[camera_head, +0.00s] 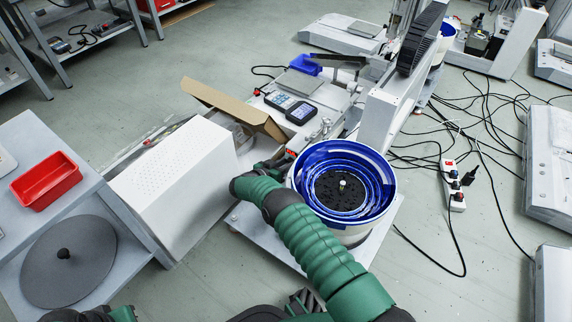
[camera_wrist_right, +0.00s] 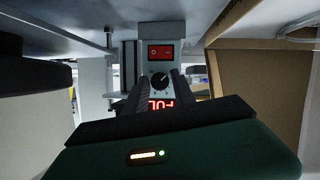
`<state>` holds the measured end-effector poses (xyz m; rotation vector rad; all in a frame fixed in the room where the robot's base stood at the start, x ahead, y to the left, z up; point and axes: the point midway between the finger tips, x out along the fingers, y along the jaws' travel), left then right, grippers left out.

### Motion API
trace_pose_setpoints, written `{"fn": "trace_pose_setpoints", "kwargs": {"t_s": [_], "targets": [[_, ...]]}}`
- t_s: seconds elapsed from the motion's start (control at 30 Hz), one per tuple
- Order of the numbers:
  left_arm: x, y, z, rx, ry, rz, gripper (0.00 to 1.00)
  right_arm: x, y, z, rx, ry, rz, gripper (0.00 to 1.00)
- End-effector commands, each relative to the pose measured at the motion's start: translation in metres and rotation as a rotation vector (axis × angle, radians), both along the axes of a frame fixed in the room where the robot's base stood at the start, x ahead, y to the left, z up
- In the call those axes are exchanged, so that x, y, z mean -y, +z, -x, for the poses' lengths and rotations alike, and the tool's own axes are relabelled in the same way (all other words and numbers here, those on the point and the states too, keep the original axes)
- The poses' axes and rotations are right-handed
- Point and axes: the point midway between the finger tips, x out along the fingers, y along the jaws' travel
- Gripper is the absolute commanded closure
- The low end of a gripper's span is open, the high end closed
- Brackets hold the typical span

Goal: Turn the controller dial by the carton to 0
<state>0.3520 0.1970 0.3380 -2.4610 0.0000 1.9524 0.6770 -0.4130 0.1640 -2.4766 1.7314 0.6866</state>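The controller (camera_wrist_right: 147,68) is a grey box in the right wrist view. It has a red switch (camera_wrist_right: 160,52), a black round dial (camera_wrist_right: 159,81) with a pale pointer mark, and a lit red display (camera_wrist_right: 161,104), partly covered and not clearly readable. My right gripper (camera_wrist_right: 160,86) faces it, its dark fingers apart on either side of the dial; I cannot tell whether they touch it. In the head view my right gripper (camera_head: 279,161) is largely hidden behind my green arm, by the open brown carton (camera_head: 235,108). My left gripper is not identifiable.
A blue-rimmed bowl feeder (camera_head: 343,228) stands close right of my right arm. A white perforated box (camera_head: 172,170) stands left. Handheld meters (camera_head: 300,112) lie behind. A red bin (camera_head: 46,181) sits far left. Cables and a power strip (camera_head: 452,184) lie on the floor at right.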

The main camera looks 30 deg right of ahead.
Motion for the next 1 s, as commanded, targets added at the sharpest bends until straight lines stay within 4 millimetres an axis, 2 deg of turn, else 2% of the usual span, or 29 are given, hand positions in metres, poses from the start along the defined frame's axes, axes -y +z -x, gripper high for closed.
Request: {"fn": "trace_pose_setpoints", "kwargs": {"t_s": [0.27, 0.37, 0.47, 0.7, 0.9, 1.0], "targets": [[0.000, 0.000, 0.000, 0.000, 0.000, 0.000, 1.00, 0.000, 0.002, 0.000, 0.003, 0.000, 0.002, 0.66], [0.000, 0.007, 0.000, 0.000, 0.000, 0.000, 1.00, -0.005, 0.007, 0.001, 0.002, 0.001, 0.001, 0.66], [0.000, 0.023, 0.000, 0.000, 0.000, 0.000, 1.00, -0.020, 0.017, 0.005, 0.001, 0.003, 0.002, 0.66], [0.000, 0.068, 0.000, 0.000, 0.000, 0.000, 1.00, -0.082, 0.044, 0.025, -0.001, 0.004, 0.000, 0.66], [0.000, 0.091, 0.000, 0.000, 0.000, 0.000, 1.00, -0.127, 0.060, 0.039, 0.000, 0.002, 0.002, 0.66], [0.000, 0.095, 0.000, 0.000, 0.000, 0.000, 1.00, -0.141, 0.062, 0.044, 0.001, 0.001, 0.001, 0.66]]}}
